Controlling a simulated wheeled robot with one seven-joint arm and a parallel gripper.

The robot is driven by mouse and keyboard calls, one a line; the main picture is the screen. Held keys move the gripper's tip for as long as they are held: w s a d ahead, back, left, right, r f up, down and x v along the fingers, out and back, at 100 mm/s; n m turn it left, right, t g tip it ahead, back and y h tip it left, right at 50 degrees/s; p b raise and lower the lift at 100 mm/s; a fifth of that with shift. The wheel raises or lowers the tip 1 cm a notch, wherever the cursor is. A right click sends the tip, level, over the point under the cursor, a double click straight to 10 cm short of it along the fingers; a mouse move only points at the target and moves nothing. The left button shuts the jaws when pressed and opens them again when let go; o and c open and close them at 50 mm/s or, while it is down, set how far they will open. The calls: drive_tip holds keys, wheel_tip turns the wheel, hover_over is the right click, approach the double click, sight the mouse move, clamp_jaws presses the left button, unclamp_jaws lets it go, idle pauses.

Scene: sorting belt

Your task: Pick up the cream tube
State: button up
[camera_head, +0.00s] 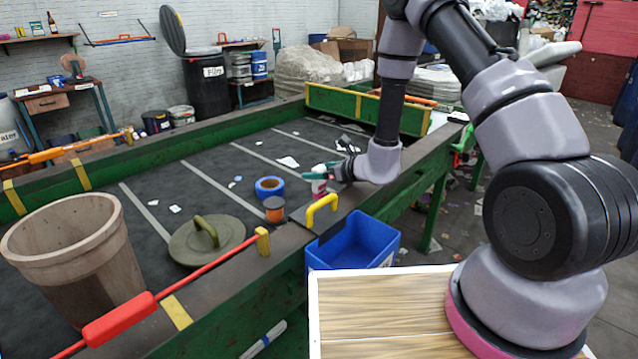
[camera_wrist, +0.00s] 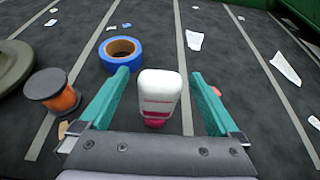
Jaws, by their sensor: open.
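The cream tube (camera_wrist: 158,95) is white with a pink-red band and a red cap. In the wrist view it is between the two teal fingers of my gripper (camera_wrist: 160,100), with a gap on each side. In the head view the tube (camera_head: 319,184) shows partly at my gripper (camera_head: 322,172), low over the dark belt near its right edge. My gripper is open and holds nothing. Whether the tube's base touches the belt is hidden.
A blue tape roll (camera_head: 269,187) and an orange spool (camera_head: 274,208) lie left of the tube. A round lid (camera_head: 207,240) and a large pot (camera_head: 75,250) stand further left. A yellow handle (camera_head: 322,209) and blue bin (camera_head: 355,243) are at the near belt edge.

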drive_tip(key=x, duration=0.3)
drive_tip(key=shift+w+a+f, duration=0.1)
drive_tip(key=shift+a, duration=0.05)
drive_tip(key=shift+c, duration=0.3)
drive_tip(key=c, duration=1.4)
